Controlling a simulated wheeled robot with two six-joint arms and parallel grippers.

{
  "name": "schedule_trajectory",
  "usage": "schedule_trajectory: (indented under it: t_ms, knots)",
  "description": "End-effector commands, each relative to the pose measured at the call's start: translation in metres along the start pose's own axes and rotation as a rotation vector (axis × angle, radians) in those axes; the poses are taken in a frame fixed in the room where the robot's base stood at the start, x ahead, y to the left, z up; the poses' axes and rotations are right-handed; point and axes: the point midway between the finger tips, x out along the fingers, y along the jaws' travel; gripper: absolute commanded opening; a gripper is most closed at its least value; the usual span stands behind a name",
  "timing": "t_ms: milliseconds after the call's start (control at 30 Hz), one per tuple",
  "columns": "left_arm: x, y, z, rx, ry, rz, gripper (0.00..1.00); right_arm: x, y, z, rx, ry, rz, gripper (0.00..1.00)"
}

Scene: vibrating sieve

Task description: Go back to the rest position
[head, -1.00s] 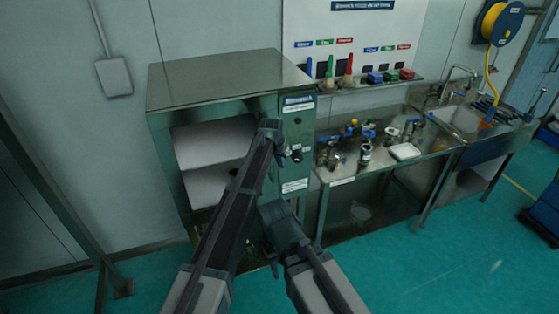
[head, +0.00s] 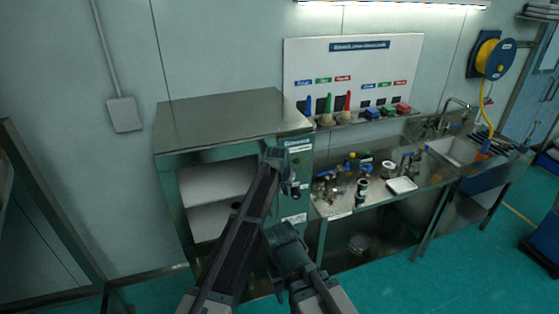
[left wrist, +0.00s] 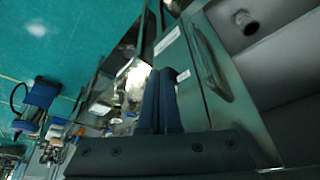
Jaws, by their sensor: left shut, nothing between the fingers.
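My left arm reaches up in front of the steel cabinet (head: 225,112). My left gripper (head: 293,187) is small and dark in the head view, in front of the cabinet's right front part. In the left wrist view its dark blue fingers (left wrist: 163,75) are together with nothing between them. There the cabinet (left wrist: 212,60) with its open compartment is at the right, and I cannot tell how near the fingers are to it. My right arm comes in from the bottom middle and ends in a dark joint; its fingers do not show.
The cabinet's white-lined shelves (head: 218,180) are open at the front. A steel bench (head: 340,208) with small fittings and a white tray (head: 402,185) stands to the right, then a sink (head: 455,150). A tool board (head: 352,62) hangs behind. Green floor (head: 420,285) is clear at lower right.

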Motion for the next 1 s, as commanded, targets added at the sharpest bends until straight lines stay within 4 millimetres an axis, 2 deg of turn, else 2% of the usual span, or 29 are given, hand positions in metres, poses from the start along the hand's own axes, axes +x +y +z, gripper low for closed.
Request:
schedule_trajectory:
  t_ms: [67, 167, 267, 400, 500, 700, 900, 933, 1000]
  knots:
    - [-0.001, -0.002, 0.004, -0.004, -0.002, -0.001, 0.00, 0.000, 0.000, 0.000, 0.000, 0.000, 0.000, 0.50]
    - [-0.010, -0.013, 0.031, -0.029, -0.019, -0.008, 0.00, 0.000, 0.000, 0.000, 0.000, 0.000, 0.000, 0.50]
    - [-0.029, -0.033, 0.084, -0.084, -0.055, -0.023, 0.00, 0.000, 0.000, 0.000, 0.000, 0.000, 0.000, 0.50]
    - [-0.061, -0.061, 0.179, -0.188, -0.125, -0.049, 0.00, 0.000, 0.000, 0.000, 0.000, 0.000, 0.000, 0.50]
    - [-0.082, -0.073, 0.238, -0.259, -0.171, -0.065, 0.00, 0.000, 0.000, 0.000, 0.000, 0.000, 0.000, 0.50]
    - [-0.115, -0.081, 0.329, -0.370, -0.244, -0.088, 0.00, 0.000, 0.000, 0.000, 0.000, 0.000, 0.000, 0.50]
    - [-0.144, -0.078, 0.404, -0.464, -0.303, -0.107, 0.00, 0.000, 0.000, 0.000, 0.000, 0.000, 0.000, 0.50]
    - [-0.127, -0.076, 0.402, -0.451, -0.307, -0.105, 0.00, 0.014, -0.001, -0.001, -0.001, 0.000, 0.000, 0.50]
    - [-0.110, -0.068, 0.402, -0.424, -0.316, -0.103, 0.00, 0.031, -0.003, -0.002, -0.002, 0.001, 0.001, 0.50]
